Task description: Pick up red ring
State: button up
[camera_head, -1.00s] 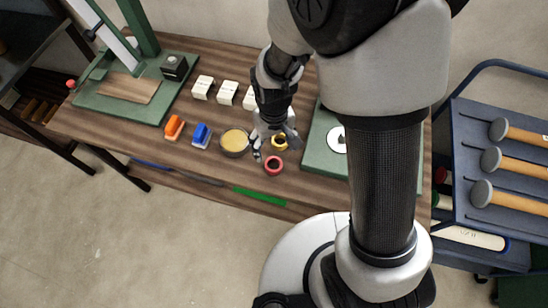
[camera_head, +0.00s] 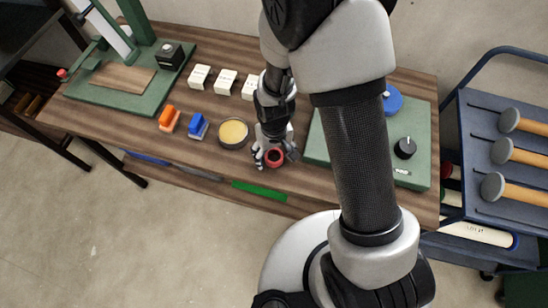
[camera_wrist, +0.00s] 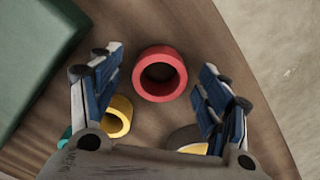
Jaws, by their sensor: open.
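The red ring (camera_head: 275,157) lies on the wooden table near its front edge. In the wrist view the red ring (camera_wrist: 160,74) shows its open hole and sits ahead of and between the two blue-padded fingers. My gripper (camera_head: 273,156) is over the ring in the head view. The wrist view shows my gripper (camera_wrist: 160,95) open and empty, with the fingers apart on either side and no visible contact with the ring.
A yellow ring (camera_wrist: 118,116) is beside the left finger in the wrist view. A round yellow-topped tin (camera_head: 233,132) stands left of my gripper. A green board (camera_head: 318,146) is at the right. Blue (camera_head: 199,127) and orange (camera_head: 169,118) objects stand farther left.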

jog(key=shift+r, duration=0.1)
jog(key=shift+c, duration=0.5)
jog(key=c, duration=0.9)
jog(key=shift+o, duration=0.2)
jog(key=shift+r, duration=0.1)
